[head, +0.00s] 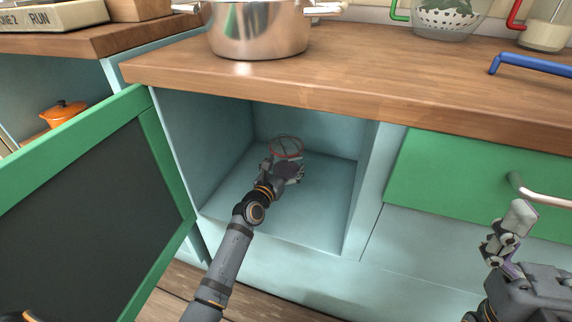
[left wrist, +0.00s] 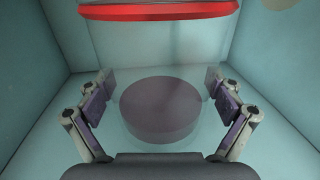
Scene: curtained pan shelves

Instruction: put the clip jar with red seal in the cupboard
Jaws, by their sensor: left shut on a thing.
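The clear clip jar with a red seal (head: 287,147) is inside the open cupboard (head: 220,199), above or on its floor; I cannot tell whether its base touches. My left gripper (head: 282,171) reaches into the cupboard and is shut on the jar, hiding its lower part. In the left wrist view the jar (left wrist: 158,108) stands upright between the two fingers of the gripper (left wrist: 160,84), with dark purple-brown contents low down and the red seal across the top. My right gripper (head: 510,232) is outside, before the drawers at the right; its opening is unclear.
The green cupboard door (head: 172,160) stands open to the left. A wooden counter (head: 350,72) overhangs the cupboard, with a steel pot (head: 258,30) on it. A green drawer (head: 455,168) is at the right. The cupboard floor around the jar is clear.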

